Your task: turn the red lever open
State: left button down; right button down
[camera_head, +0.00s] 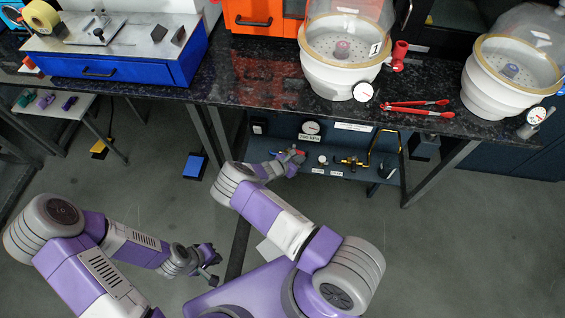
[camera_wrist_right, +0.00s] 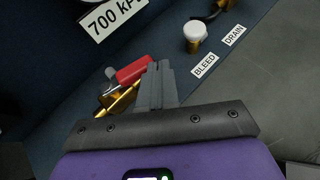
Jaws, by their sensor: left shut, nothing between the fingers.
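The red lever (camera_wrist_right: 133,70) sits on a brass valve (camera_wrist_right: 117,100) against the dark blue panel in the right wrist view. In the head view the red lever (camera_head: 298,152) is a small red spot at the tip of my right arm. My right gripper (camera_wrist_right: 156,70) has its fingers together, with the lever's end right beside the left finger; I cannot tell whether they touch. In the head view my right gripper (camera_head: 290,162) is under the bench edge. My left gripper (camera_head: 213,270) is shut and empty, low over the floor, away from the panel.
A "700 kPa" label (camera_wrist_right: 112,15), a white BLEED knob (camera_wrist_right: 195,31) and a DRAIN label (camera_wrist_right: 234,35) are near the lever. A gauge (camera_head: 311,128) is above it. The bench top (camera_head: 255,85) overhangs the panel, with white vessels and red tongs (camera_head: 418,108) on it.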

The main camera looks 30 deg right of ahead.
jog(key=shift+d, duration=0.6)
jog(key=shift+w+d, duration=0.15)
jog(key=shift+w, duration=0.05)
jog(key=shift+d, duration=0.1)
jog(key=shift+w, duration=0.1)
jog(key=shift+w+a+b, duration=0.25)
jog(key=shift+a+b, duration=0.2)
jog(key=shift+a, duration=0.3)
jog(key=shift+s+a, duration=0.25)
jog(key=s+a+r+p, duration=0.5)
jog(key=s+a, duration=0.2)
jog(key=s, duration=0.2)
jog(key=shift+s, duration=0.4)
